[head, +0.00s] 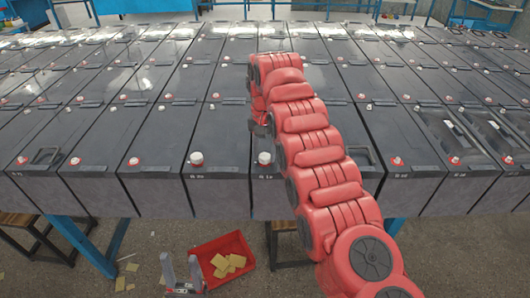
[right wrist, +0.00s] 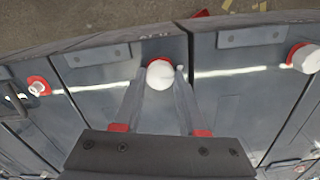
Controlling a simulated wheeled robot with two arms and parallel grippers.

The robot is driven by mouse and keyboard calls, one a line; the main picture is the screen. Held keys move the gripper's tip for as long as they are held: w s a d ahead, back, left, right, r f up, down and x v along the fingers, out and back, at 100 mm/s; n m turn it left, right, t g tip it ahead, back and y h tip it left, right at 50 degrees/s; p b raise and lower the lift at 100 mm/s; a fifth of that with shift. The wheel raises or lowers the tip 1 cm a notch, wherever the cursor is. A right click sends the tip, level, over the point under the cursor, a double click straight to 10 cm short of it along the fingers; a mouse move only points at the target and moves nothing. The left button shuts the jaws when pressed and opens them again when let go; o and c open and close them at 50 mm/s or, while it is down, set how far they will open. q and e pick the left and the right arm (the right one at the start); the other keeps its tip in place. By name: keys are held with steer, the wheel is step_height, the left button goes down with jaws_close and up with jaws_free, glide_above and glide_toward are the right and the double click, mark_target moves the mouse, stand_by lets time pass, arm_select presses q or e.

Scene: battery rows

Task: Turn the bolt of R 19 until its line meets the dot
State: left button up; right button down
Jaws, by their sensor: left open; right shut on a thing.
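The bolt (head: 265,158) is white-capped with a red base and stands near the front edge of a dark grey battery. In the right wrist view the bolt (right wrist: 160,74) sits between the two fingers of my right gripper (right wrist: 161,78), which is shut on it. My red right arm reaches over the battery row in the head view, and its gripper is hard to make out there. The label below the bolt is too small to read surely. I cannot make out a line or dot. My left gripper (head: 183,277) is open and empty, low in front of the row.
A similar white bolt (head: 197,158) stands on the neighbouring battery to the left; it also shows in the right wrist view (right wrist: 308,59). Batteries with red-ringed bolts fill the rows. A red tray (head: 205,252) with yellowish pieces lies below, near my left gripper.

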mark_target(265, 156)
steer(key=shift+m, duration=0.3)
stand_by(0.4)
steer(key=shift+c, duration=2.3)
jaws_free()
steer(key=shift+r, duration=0.1)
step_height(265, 156, up, 17)
steer(key=p, duration=1.7)
